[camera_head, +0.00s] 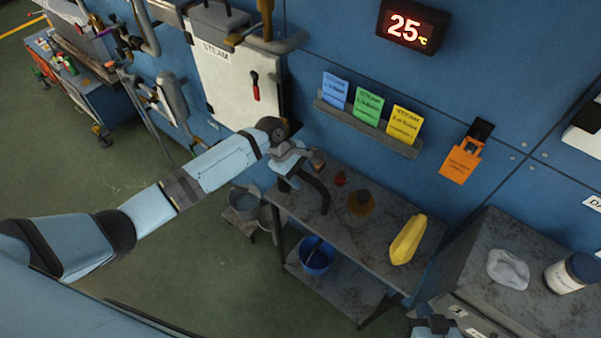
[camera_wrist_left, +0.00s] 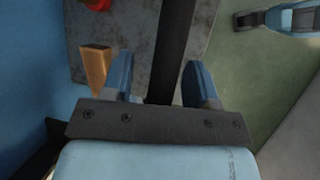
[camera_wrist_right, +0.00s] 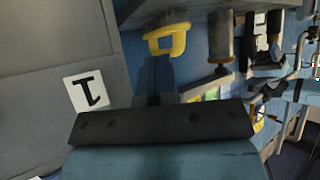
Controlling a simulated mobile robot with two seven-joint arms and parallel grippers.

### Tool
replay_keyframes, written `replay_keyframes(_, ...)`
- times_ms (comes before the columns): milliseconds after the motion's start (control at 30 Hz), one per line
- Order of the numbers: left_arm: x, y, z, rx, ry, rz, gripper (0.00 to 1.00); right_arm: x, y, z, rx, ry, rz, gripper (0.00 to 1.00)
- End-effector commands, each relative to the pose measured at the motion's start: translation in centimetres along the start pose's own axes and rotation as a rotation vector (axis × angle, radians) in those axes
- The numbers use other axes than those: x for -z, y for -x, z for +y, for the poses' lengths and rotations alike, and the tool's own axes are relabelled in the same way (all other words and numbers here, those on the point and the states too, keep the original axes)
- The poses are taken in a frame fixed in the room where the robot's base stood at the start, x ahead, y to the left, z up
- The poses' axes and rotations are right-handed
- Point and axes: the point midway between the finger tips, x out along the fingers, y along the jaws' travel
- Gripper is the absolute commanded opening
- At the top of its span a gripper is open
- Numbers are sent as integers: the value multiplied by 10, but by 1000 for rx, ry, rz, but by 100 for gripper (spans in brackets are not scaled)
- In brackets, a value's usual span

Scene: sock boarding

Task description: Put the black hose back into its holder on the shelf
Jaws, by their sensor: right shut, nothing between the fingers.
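The black hose (camera_head: 318,194) curves down from my left gripper (camera_head: 298,163) over the left end of the grey shelf table (camera_head: 375,250) in the head view. In the left wrist view the hose (camera_wrist_left: 172,45) runs between the two blue fingers of my left gripper (camera_wrist_left: 158,80). The fingers stand apart, with a gap visible on the left side of the hose. A brown block (camera_wrist_left: 95,68) is beside the left finger; I cannot tell if it belongs to the holder. My right gripper (camera_head: 435,326) is at the bottom edge of the head view, shut and empty.
On the table stand a small red item (camera_head: 340,179), a brown bottle (camera_head: 360,207) and a yellow object (camera_head: 408,240). A blue bucket (camera_head: 316,258) is on the lower shelf. A bench (camera_head: 530,300) with a white cloth (camera_head: 508,268) and a jar (camera_head: 572,273) is at right.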

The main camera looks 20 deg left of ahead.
Motion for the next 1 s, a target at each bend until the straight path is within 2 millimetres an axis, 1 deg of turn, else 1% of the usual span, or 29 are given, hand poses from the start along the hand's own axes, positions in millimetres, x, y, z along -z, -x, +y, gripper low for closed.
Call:
replay_keyframes(300,0,-1,-1,1,1,1,53,0,0,0,-1,-9,0,0)
replay_keyframes(367,1,4,0,0,0,1,53,-3,-3,-1,-5,-24,-3,0)
replay_keyframes(467,1,20,0,-1,0,2,53,-5,-6,-2,-7,-29,-5,0)
replay_keyframes(800,1,98,0,-2,-1,2,53,-8,-7,-1,5,8,5,0)
replay_keyframes(900,0,116,0,-2,-1,1,53,-11,-7,0,6,13,1,0)
replay_keyframes(1000,0,128,0,0,-1,1,53,-13,-8,0,7,12,0,0)
